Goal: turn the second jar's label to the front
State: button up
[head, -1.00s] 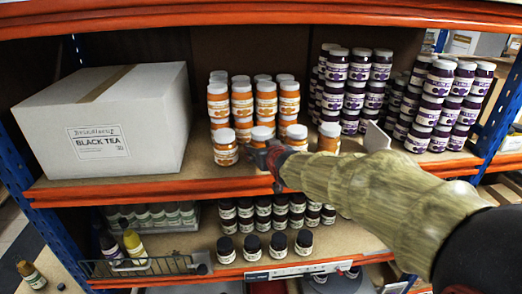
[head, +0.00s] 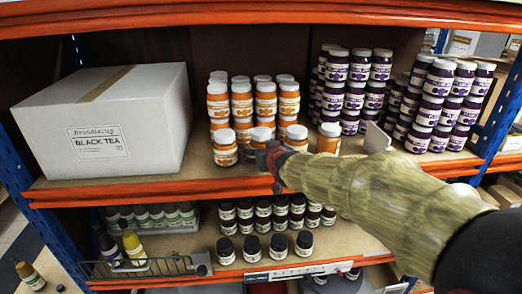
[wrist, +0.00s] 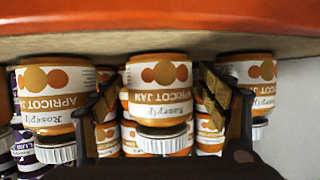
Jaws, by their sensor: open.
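The front row of orange apricot jam jars stands on the upper shelf. The second jar from the left (head: 261,134) is mostly hidden in the head view by my gripper (head: 268,156). In the wrist view, which is upside down, that jar (wrist: 158,95) sits between the fingers of my open gripper (wrist: 160,98), with room on both sides. Its apricot jam label faces the wrist camera, close to centred. The first jar (head: 225,150) also shows at right in the wrist view (wrist: 250,72). The third jar (wrist: 55,92) is at left there.
Stacked apricot jars (head: 265,98) stand behind the front row. A white black tea carton (head: 100,120) is to the left, and stacked purple jars (head: 358,85) are to the right. The orange shelf edge (head: 150,192) runs below. Neighbouring jars stand close to both fingers.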

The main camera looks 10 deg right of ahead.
jog(key=shift+f, duration=0.2)
jog(key=v, duration=1.2)
jog(key=s+d+f+g+b, duration=0.2)
jog(key=s+f+b, duration=0.6)
jog(key=s+f, duration=0.2)
jog(key=s+d+f+m+g+h+b, duration=0.1)
jog(key=s+d+f+g+b, duration=0.2)
jog(key=s+f+b, duration=0.5)
jog(key=s+d+f+g+h+b, duration=0.1)
jog(key=s+d+f+g+b, duration=0.1)
jog(key=s+f+b, duration=0.5)
jog(key=s+d+f, duration=0.1)
jog(key=s+f, duration=0.4)
jog(key=f, duration=0.5)
jog(key=shift+s+f+m+g+b, duration=0.3)
jog(key=shift+s+f+b, duration=0.05)
jog(key=shift+s+b, duration=0.05)
